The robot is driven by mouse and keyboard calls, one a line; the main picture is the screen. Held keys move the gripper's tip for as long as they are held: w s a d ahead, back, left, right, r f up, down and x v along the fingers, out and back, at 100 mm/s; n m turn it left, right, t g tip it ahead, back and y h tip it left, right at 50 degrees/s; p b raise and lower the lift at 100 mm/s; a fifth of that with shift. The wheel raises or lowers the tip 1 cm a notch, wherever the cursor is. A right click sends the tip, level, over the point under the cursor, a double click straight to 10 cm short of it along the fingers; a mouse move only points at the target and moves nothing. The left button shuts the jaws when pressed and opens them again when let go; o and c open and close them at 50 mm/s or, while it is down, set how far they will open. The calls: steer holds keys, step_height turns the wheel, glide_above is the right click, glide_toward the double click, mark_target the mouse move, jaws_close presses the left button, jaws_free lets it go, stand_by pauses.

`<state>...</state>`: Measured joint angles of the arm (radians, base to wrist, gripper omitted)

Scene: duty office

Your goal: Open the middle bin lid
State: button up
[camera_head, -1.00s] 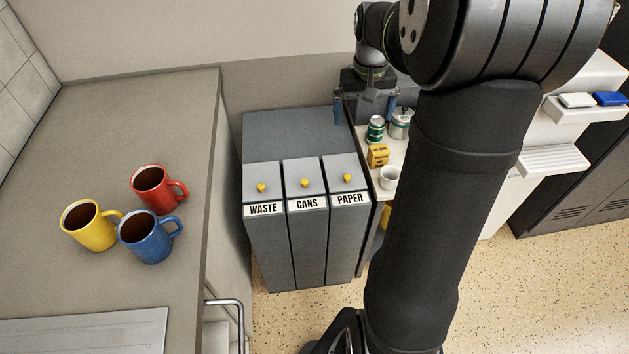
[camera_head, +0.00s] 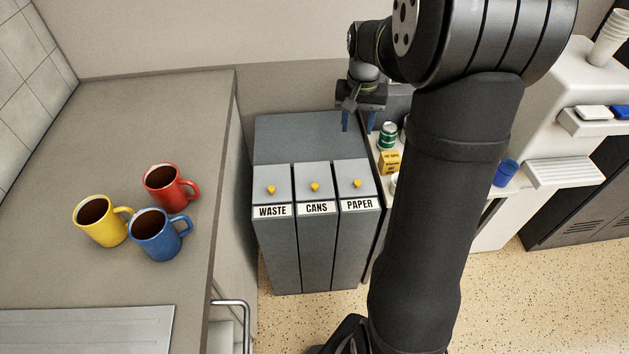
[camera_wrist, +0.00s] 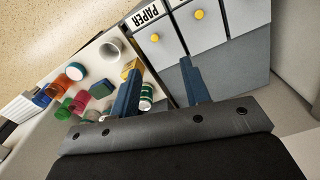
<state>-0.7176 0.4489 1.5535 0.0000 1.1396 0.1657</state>
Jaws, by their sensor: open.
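The grey bin unit has three shut lids with yellow knobs, labelled WASTE, CANS and PAPER. The middle CANS lid (camera_head: 311,179) has its yellow knob (camera_head: 315,186) near its front; a yellow knob also shows in the wrist view (camera_wrist: 199,14). The WASTE lid (camera_head: 272,181) is to its left and the PAPER lid (camera_head: 353,175) to its right. My gripper (camera_head: 357,121) is open and empty, above the back right of the bins. In the wrist view its two blue fingers (camera_wrist: 160,90) are apart, with the PAPER lid (camera_wrist: 157,45) just beyond them.
Right of the bins a white counter holds a green can (camera_head: 387,136), a yellow box (camera_head: 389,163) and several cups. On the left worktop (camera_head: 120,275) stand a yellow mug (camera_head: 99,221), a red mug (camera_head: 167,186) and a blue mug (camera_head: 155,235). My arm hides part of the counter.

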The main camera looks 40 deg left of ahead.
mark_target(315, 184)
steer(key=s+a+f+m, duration=0.4)
steer(key=a+f+m, duration=0.2)
steer(key=a+f, duration=0.25)
steer(key=f, duration=1.1)
steer(key=a+f, duration=0.1)
steer(key=f, duration=0.5)
steer(key=shift+s, duration=0.2)
jaws_close()
